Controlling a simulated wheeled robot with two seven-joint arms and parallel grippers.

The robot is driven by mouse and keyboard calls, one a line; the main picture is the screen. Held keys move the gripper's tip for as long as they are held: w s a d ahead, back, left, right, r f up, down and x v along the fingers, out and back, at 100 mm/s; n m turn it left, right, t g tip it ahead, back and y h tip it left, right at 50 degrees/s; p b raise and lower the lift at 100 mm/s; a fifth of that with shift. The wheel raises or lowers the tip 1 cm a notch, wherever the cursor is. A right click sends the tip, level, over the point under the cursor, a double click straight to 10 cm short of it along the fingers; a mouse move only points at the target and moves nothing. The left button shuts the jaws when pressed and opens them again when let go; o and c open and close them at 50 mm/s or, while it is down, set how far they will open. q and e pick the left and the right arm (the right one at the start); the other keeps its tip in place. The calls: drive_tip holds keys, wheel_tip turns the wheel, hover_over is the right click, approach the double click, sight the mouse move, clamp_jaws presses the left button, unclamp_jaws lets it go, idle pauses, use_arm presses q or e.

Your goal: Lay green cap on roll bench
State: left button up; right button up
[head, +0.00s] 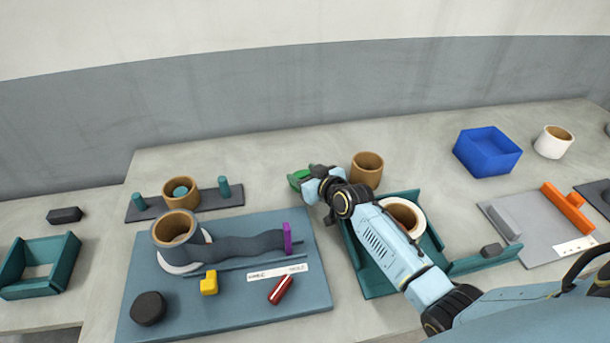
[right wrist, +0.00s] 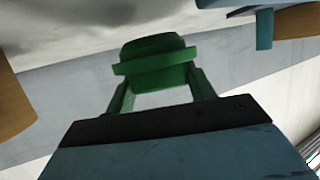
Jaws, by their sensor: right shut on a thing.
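My right gripper (head: 304,178) is shut on the green cap (head: 297,176), over the back of the table between the blue-grey board and a brown ring. In the right wrist view the green cap (right wrist: 155,62) sits between the fingertips, a stepped disc with a wider rim. In the head view the gripper hides part of it. The blue-grey board (head: 230,313), likely the roll bench, lies to the left and nearer; it carries a brown-cored roll (head: 176,235) with a dark strip drawn out to a purple upright. My left gripper is not in view.
A dark rack (head: 140,209) with teal pegs and a brown ring stands behind the board. A brown ring (head: 367,170) stands close right of my gripper. A green tray (head: 372,285) lies under my right arm. A black disc, yellow block and red cylinder lie on the board.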

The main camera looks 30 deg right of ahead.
drive_tip(key=shift+f+b, duration=0.5)
drive_tip(key=shift+f, duration=0.1)
drive_tip(key=o, duration=1)
drive_tip(key=shift+r, duration=0.15)
drive_tip(key=shift+r+p, duration=0.3)
drive_tip(key=shift+p, duration=0.05)
drive_tip(key=p+v, duration=0.2)
drive_tip(key=v, duration=1)
drive_tip(key=shift+r, duration=0.15)
